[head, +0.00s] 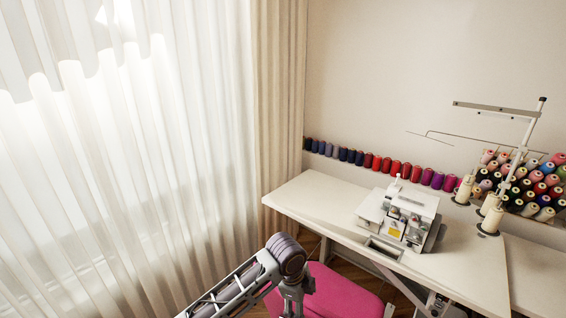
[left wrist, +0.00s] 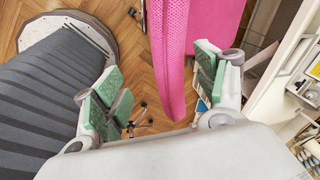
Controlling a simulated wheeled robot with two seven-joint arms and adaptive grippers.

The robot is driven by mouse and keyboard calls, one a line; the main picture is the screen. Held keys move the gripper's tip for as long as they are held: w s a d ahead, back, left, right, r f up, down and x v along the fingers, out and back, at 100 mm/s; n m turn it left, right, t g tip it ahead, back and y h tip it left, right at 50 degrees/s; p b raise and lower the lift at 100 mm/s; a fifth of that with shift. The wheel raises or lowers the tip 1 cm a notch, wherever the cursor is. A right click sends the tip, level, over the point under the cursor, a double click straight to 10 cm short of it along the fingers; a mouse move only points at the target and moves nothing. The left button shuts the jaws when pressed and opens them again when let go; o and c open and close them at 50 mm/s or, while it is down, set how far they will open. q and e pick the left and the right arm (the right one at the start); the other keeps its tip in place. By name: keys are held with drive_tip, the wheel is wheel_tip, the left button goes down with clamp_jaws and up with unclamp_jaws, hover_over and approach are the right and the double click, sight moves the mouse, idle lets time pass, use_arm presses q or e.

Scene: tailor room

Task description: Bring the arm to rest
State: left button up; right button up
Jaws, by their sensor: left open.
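My left arm (head: 285,262) comes in at the bottom of the head view, bent, with its upper part in front of the pink chair (head: 345,293). The head view does not clearly show its fingers. In the left wrist view my left gripper (left wrist: 160,88) is open, with green-padded fingers spread wide and nothing held. The pink chair's edge (left wrist: 170,60) shows between the fingers; whether it is touching them I cannot tell. My right arm and gripper are not in view.
A white sewing table (head: 315,200) carries a sewing machine (head: 400,215) and stands right of my arm. Thread spools (head: 385,163) line the wall. A white curtain (head: 130,170) fills the left. Wooden floor (left wrist: 145,75) shows below the gripper.

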use_arm(q)
drive_tip(key=s+a+f+n+t+y, duration=0.1)
drive_tip(key=s+a+f+n, duration=0.1)
drive_tip(key=s+a+n, duration=0.6)
drive_tip(key=s+a+f+n+t, duration=0.15)
drive_tip(key=s+a+n, duration=0.35)
drive_tip(key=a, duration=0.6)
drive_tip(key=s+a+f+n+y, duration=0.1)
drive_tip(key=s+a+f+n, duration=0.1)
drive_tip(key=s+a+n, duration=0.5)
wheel_tip(320, 180, down, 34)
drive_tip(key=a+r+g, duration=0.1)
drive_tip(key=a+g, duration=0.1)
drive_tip(key=s+a+f, duration=0.2)
drive_tip(key=s+f, duration=0.8)
drive_tip(key=s, duration=0.1)
drive_tip(key=s+a+f, duration=0.1)
drive_tip(key=s+f, duration=0.9)
drive_tip(key=s, duration=0.1)
drive_tip(key=shift+s+a+g, duration=0.35)
drive_tip(key=shift+s, duration=0.05)
drive_tip(key=shift+w+r, duration=0.1)
drive_tip(key=shift+w, duration=0.05)
